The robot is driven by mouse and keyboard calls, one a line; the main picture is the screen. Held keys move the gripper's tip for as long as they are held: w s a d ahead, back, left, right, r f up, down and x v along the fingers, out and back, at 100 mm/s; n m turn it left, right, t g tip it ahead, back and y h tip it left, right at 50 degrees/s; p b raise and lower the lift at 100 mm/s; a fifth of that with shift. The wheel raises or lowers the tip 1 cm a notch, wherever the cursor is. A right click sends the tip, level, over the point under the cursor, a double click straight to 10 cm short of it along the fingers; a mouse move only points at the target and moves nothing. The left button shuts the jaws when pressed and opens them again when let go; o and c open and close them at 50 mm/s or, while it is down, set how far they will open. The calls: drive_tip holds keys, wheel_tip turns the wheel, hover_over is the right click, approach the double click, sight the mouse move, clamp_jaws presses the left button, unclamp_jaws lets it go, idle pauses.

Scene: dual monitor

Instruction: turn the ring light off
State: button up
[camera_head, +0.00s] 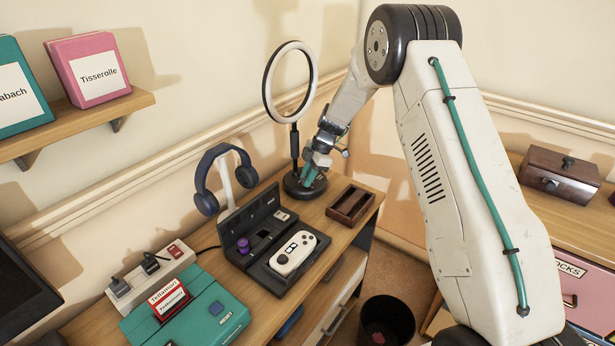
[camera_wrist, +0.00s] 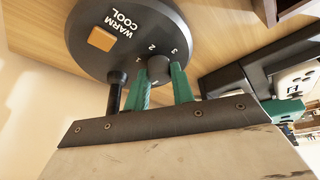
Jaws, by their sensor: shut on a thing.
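The ring light (camera_head: 268,84) stands at the back of the desk, its pale ring upright on a dark post and round black base (camera_head: 290,189). I cannot tell whether the ring is lit. In the wrist view the base (camera_wrist: 95,20) carries a dark round knob (camera_wrist: 158,66) with numbers around it, and an orange button (camera_wrist: 101,39) by the words WARM and COOL. My gripper (camera_head: 309,177) is at the base. In the wrist view its green fingers (camera_wrist: 162,73) are shut on the knob, one on each side. The knob's pointer setting is not clear.
A small wooden tray (camera_head: 350,219) lies right of the base. A black case with a white controller (camera_head: 299,254) lies in front. Blue headphones (camera_head: 207,190) hang on a stand to the left. A power strip (camera_head: 150,284) and teal box (camera_head: 196,318) are nearer.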

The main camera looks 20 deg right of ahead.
idle(0.3)
drive_tip(key=o, duration=1)
drive_tip(key=shift+r, duration=0.1)
drive_tip(key=v, duration=0.7)
drive_tip(key=shift+d+r, duration=0.15)
drive_tip(key=shift+r, duration=0.15)
